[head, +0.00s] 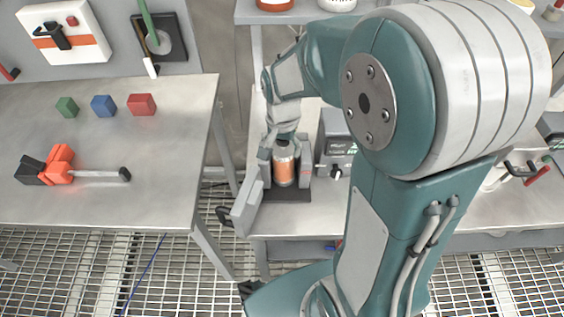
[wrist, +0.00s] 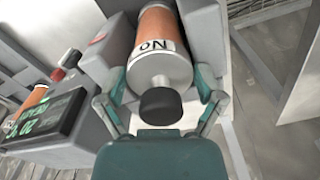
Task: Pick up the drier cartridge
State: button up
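The drier cartridge (head: 283,168) is an orange cylinder with a pale end and a dark cap. It stands in a grey holder (head: 305,178) on the right-hand bench. My gripper (head: 284,150) is above it, fingers pointing down on either side of its upper end. The gripper's (wrist: 162,86) two teal fingers are spread left and right of the pale end. They look close to its sides; I cannot tell whether they touch.
A grey box with a display (head: 337,145) stands right beside the holder. A grey panel with a handle (head: 245,208) sticks out at the front left. The left table (head: 100,205) holds several coloured blocks and an orange tool (head: 62,165). A gap separates the tables.

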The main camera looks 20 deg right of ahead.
jog(key=shift+d, duration=0.25)
jog(key=c, duration=0.3)
jog(key=shift+d, duration=0.15)
